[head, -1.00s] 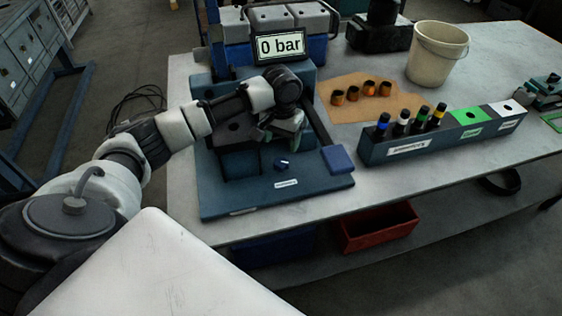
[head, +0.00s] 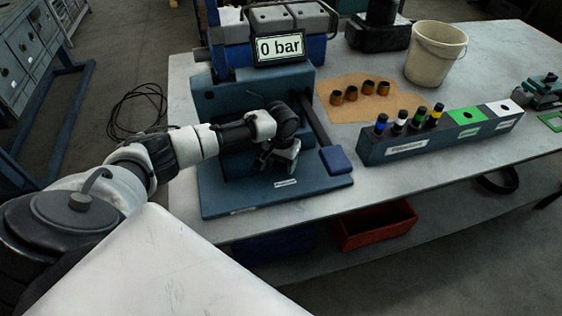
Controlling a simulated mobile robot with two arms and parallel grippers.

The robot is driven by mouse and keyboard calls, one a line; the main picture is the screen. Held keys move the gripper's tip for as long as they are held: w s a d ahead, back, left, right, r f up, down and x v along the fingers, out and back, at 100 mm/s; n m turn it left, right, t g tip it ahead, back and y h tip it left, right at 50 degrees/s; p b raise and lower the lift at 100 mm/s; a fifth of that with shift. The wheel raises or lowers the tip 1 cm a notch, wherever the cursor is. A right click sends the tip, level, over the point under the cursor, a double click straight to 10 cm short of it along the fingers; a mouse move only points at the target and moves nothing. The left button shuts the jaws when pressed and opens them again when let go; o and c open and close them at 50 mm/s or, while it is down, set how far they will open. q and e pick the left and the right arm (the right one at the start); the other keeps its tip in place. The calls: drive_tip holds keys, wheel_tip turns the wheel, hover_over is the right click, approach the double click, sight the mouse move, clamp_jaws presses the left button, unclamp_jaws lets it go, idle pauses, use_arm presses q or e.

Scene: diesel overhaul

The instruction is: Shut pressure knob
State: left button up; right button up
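The pressure knob, a small blue-and-white knob on the base of the blue test stand (head: 215,200) in the earlier picture, is now hidden behind my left gripper. My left gripper (head: 284,168) points down over the stand's base, just above the small white label (head: 285,183). Its fingertips are too small and covered to tell whether they are open or shut, or touch the knob. The display (head: 280,47) on the stand reads 0 bar. My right gripper is not in view.
A blue pad (head: 335,160) and a black lever (head: 315,122) are right of my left gripper. A rack (head: 408,150) with several injectors, a brown mat (head: 350,112) with several copper-coloured sleeves and a bucket (head: 436,55) stand further right. A red bin (head: 375,226) sits below.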

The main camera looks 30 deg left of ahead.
use_arm(q)
drive_tip(key=c, duration=0.7)
drive_tip(key=shift+o, duration=0.2)
drive_tip(key=shift+r+m+p, duration=0.2)
drive_tip(key=shift+m+p, duration=0.5)
drive_tip(key=shift+m, duration=0.1)
drive_tip(key=shift+m+p, duration=0.45)
drive_tip(key=shift+m, duration=0.45)
drive_tip(key=shift+f+m, duration=0.15)
drive_tip(key=shift+m, duration=0.45)
drive_tip(key=o, duration=0.9)
wheel_tip(320, 180, up, 11)
drive_tip(key=b, duration=0.1)
drive_tip(key=shift+b, duration=0.3)
drive_tip(key=shift+f, duration=0.1)
